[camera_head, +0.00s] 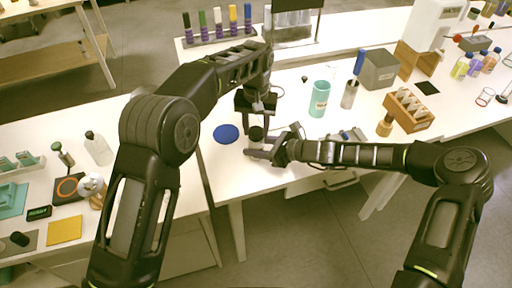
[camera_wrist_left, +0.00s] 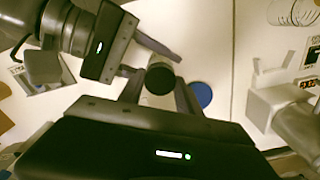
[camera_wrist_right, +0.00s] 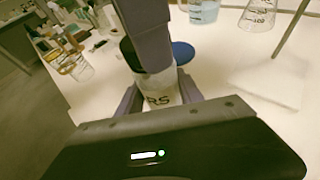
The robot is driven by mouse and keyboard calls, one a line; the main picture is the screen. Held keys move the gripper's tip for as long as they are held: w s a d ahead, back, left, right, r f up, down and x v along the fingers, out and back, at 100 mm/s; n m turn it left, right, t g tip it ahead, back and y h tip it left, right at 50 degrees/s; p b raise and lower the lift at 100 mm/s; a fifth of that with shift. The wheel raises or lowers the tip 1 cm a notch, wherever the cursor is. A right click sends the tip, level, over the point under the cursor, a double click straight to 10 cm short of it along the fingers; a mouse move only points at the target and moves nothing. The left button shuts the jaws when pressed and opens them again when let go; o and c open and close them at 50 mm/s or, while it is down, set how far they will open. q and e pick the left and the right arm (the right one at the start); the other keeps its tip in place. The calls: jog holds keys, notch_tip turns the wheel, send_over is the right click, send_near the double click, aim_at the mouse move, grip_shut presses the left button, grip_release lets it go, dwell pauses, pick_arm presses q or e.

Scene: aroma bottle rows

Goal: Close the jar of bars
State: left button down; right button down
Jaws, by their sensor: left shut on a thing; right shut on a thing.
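The jar of bars (camera_wrist_right: 160,90) is whitish with dark letters, of which "RS" shows. It stands upright between the fingers of my right gripper (camera_wrist_right: 158,98), which is shut on it. My left gripper (camera_wrist_left: 160,85) comes down from above and is shut on the round black lid (camera_wrist_left: 159,79). In the head view the black lid (camera_head: 256,134) is right over the jar, between the two grippers. In the right wrist view a left finger hides much of the lid and the jar's rim, so I cannot tell whether the lid is seated.
A blue disc (camera_head: 227,133) lies on the white table just left of the jar. A teal cup (camera_head: 319,98), a grey box (camera_head: 379,69) and a wooden rack (camera_head: 408,110) stand to the right. A marker rack (camera_head: 218,36) is behind. The front table edge is close.

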pick_arm(q)
jog(key=m, duration=0.5)
jog(key=shift+m, duration=0.4)
jog(key=m, duration=0.7)
jog(key=shift+m, duration=0.3)
jog(key=c, duration=0.8)
grip_release()
jog(key=shift+c, duration=0.2)
jog(key=shift+r, duration=2.25)
jog(key=shift+d, duration=0.1)
jog(key=shift+c, duration=0.3)
